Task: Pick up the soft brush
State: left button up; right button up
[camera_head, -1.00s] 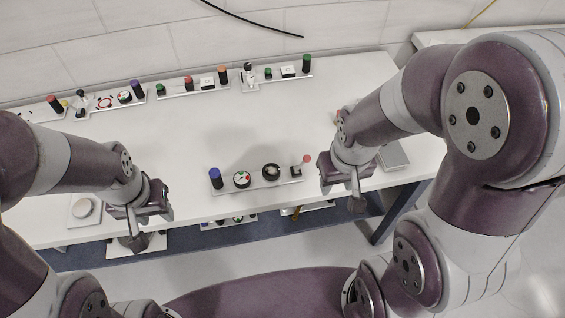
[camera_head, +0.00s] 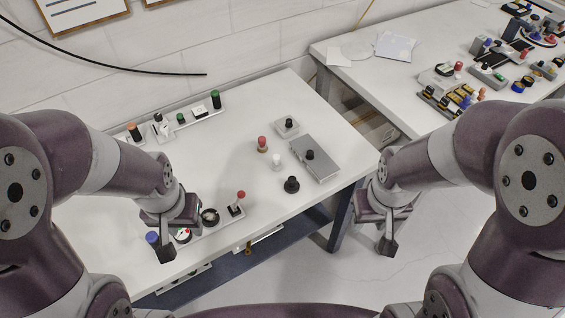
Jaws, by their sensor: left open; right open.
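I cannot single out a soft brush for certain. Small loose items stand on the right part of the white table: a red-topped peg (camera_head: 262,144), a white knob (camera_head: 277,161) and a black knob (camera_head: 291,185). My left gripper (camera_head: 166,246) is open above the table's front left part, in front of a control strip (camera_head: 225,222), and partly hides it. My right gripper (camera_head: 387,246) is open and empty over the floor, right of the table. Neither gripper touches any of these items.
A grey box (camera_head: 322,160) with a black knob and a small plate (camera_head: 287,128) with a black knob lie near the table's right edge. A second table (camera_head: 385,80) at the upper right holds several small items. Another strip (camera_head: 195,116) stands along the wall.

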aim_at(277, 164)
jog(key=i+l+u, duration=0.15)
jog(key=u, duration=0.35)
jog(key=i+l+u, duration=0.2)
jog(key=u, duration=0.25)
jog(key=i+l+u, duration=0.1)
jog(key=l+u, duration=0.4)
jog(key=j, duration=0.15)
